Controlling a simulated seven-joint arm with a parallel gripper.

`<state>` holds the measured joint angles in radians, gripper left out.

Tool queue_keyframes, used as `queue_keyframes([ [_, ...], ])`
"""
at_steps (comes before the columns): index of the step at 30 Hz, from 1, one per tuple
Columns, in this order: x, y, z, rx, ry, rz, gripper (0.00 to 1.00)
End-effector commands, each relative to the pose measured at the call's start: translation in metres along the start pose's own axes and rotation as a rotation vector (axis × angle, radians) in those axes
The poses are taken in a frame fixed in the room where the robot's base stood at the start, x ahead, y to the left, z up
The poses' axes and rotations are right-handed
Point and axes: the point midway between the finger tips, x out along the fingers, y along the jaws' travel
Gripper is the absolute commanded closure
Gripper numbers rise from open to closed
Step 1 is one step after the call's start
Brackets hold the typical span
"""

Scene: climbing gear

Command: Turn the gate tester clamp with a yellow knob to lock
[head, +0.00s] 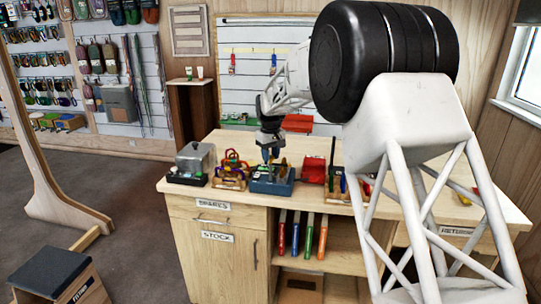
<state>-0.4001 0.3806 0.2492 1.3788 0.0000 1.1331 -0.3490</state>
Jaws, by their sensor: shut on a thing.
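A blue box-like device (272,186), which looks like the gate tester, sits at the front edge of the wooden bench. My gripper (270,155) points down over the top of this device, with its fingertips at the clamp. It is shut on a small part there, which appears to be the clamp knob. The fingers hide most of the knob, and its yellow colour and turn angle are too small to make out.
Left of the device stand a rack of coloured carabiners (231,172) and a clear-covered grey box (194,164). A red holder (313,171) stands close on the right. The wooden bench top (180,187) has little free room around the device.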

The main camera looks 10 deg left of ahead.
Motion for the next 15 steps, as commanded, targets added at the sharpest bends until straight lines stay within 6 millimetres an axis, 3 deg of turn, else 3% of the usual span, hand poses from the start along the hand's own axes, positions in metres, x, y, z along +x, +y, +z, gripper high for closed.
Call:
queue_keyframes([
  [15,-0.0009,0.0002,0.0005,-0.488,0.000,0.000,1.00],
])
